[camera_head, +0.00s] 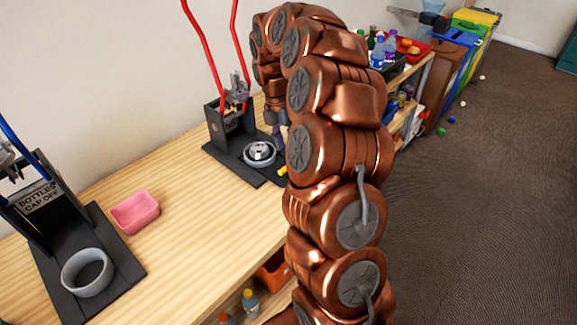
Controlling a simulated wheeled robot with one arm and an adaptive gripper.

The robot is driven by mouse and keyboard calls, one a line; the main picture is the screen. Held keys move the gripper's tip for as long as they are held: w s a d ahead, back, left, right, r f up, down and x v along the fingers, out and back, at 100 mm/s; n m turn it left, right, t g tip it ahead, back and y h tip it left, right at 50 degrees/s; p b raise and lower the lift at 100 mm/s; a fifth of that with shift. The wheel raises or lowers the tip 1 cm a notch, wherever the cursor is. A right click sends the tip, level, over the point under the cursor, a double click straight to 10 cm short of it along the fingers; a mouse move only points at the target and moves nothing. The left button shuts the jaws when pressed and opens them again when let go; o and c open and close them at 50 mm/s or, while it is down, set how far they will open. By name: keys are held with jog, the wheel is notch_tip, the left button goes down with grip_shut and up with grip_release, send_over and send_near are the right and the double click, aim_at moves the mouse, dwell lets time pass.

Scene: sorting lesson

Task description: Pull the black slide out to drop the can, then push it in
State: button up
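The black press stand with red handles (222,130) is on the wooden table. On its black base a pale ring (248,161) holds a silver can (259,149), seen from above. I cannot clearly tell the black slide from the black base. A small yellow piece (283,171) shows at the base's right side, partly behind my arm. My gripper (278,138) points down just right of the ring, mostly hidden behind my arm. Its fingers are too small and covered to tell whether they are open or touching anything.
A second black stand labelled "BOTTLES CAP OFF" (38,200) with an empty grey ring (88,272) is at the left. A pink tray (135,212) lies beside it. Bottles and a red tray (412,50) stand at the far end.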

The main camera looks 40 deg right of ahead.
jog(key=f, duration=0.3)
jog(key=s+f+p, duration=0.1)
jog(key=f, duration=0.3)
jog(key=shift+s+d+f, duration=0.1)
jog(key=shift+s+d, duration=0.05)
jog(key=shift+s, duration=0.05)
jog(key=shift+c, duration=0.3)
grip_shut()
